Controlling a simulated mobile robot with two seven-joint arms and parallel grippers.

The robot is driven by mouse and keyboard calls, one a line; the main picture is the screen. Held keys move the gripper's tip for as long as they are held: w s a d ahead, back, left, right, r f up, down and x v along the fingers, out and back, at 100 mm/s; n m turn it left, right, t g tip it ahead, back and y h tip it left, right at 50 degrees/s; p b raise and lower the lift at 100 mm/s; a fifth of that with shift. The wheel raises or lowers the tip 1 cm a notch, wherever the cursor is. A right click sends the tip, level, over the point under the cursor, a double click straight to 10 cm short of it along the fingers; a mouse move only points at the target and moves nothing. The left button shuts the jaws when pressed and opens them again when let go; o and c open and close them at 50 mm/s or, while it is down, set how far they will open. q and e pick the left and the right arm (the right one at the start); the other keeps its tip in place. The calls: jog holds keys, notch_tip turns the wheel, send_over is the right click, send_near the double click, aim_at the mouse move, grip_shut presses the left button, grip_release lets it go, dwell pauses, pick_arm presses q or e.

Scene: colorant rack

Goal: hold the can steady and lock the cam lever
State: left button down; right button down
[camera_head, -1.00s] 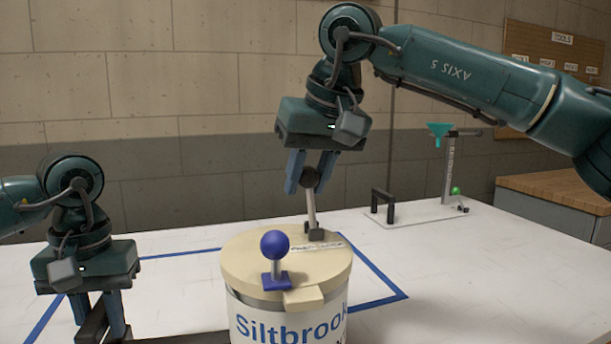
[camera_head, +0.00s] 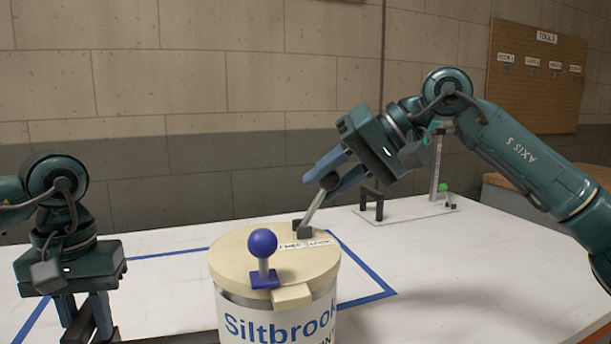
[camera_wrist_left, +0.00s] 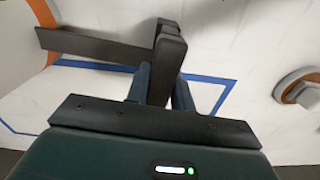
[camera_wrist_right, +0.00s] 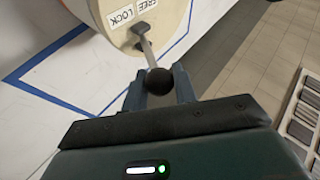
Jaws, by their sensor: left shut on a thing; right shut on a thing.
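The can (camera_head: 272,323), marked Siltbrook, stands upright on the table with a cream lid (camera_head: 235,262). The cam lever (camera_head: 313,211) rises from the lid's far side, tilted up to the right, with a dark ball at its top. My right gripper (camera_head: 327,177) is shut on that ball (camera_wrist_right: 158,82). A FREE and LOCK label lies by the lever's base; in the right wrist view the lever is beside LOCK (camera_wrist_right: 121,16). My left gripper (camera_head: 87,318) is shut on a dark upright handle (camera_wrist_left: 168,58) left of the can, joined to a dark bar (camera_wrist_left: 95,45).
A blue ball-topped knob (camera_head: 262,243) stands on the lid's near side. Blue tape (camera_head: 365,268) marks the white table around the can. A stand with a green ball (camera_head: 443,188) and a dark bracket (camera_head: 372,203) are at the back right. The table right of the can is clear.

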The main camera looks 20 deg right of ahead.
pick_arm(q)
jog(key=shift+a, duration=0.1)
pick_arm(e)
jog(key=shift+d+f, duration=0.3)
jog(key=c, duration=1.3)
grip_release()
jog(key=shift+o, duration=0.8)
jog(key=shift+a+r, duration=0.1)
jog(key=v, duration=1.2)
pick_arm(q)
jog(key=c, duration=1.1)
grip_release()
